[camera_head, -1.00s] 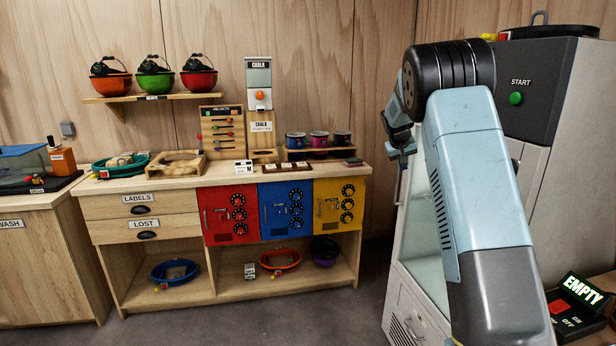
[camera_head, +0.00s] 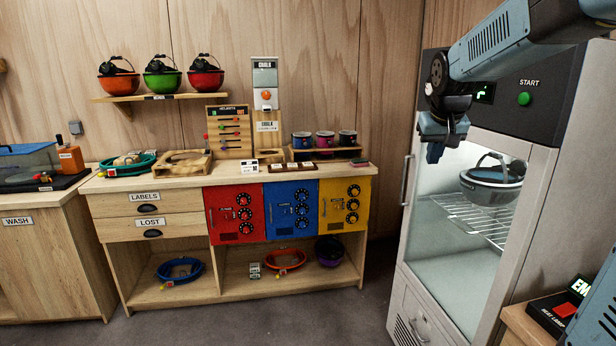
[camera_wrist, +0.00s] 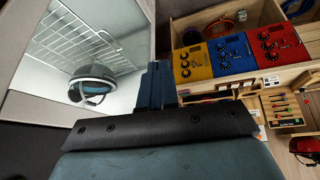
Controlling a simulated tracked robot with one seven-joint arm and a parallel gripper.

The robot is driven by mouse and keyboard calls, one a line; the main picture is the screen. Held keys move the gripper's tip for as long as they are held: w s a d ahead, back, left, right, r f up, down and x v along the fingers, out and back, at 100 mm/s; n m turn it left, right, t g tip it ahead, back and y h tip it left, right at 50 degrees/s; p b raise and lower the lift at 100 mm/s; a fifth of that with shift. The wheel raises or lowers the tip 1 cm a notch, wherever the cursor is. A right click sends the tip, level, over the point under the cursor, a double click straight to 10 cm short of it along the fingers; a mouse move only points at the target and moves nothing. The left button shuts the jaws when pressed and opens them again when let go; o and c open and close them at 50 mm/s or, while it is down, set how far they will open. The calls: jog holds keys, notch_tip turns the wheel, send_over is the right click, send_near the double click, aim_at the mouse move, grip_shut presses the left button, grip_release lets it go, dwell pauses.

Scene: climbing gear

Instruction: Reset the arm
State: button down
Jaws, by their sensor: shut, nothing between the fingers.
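My arm reaches in from the upper right of the head view, bent, with my gripper (camera_head: 436,153) hanging down in front of the glass-fronted cabinet (camera_head: 406,244). The gripper is shut and empty. In the wrist view its dark blue fingers (camera_wrist: 158,83) are together, with nothing between them. It touches nothing that I can see.
The cabinet has a START button (camera_head: 524,99) and a grey helmet (camera_head: 491,188) on its wire rack. A wooden bench (camera_head: 190,182) with red, blue and yellow lockers (camera_head: 344,203) stands left. A switch box (camera_head: 552,312) sits lower right. Floor between bench and cabinet is clear.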

jog(key=s+a+f, duration=0.2)
jog(key=s, duration=0.6)
jog(key=s+a+f, duration=0.2)
jog(key=s, duration=0.7)
jog(key=s+a+f+y, duration=0.1)
jog(key=s+f, duration=0.1)
jog(key=s, duration=0.7)
jog(key=shift+a+n, duration=0.3)
jog(key=shift+a, duration=0.1)
jog(key=shift+s, duration=0.1)
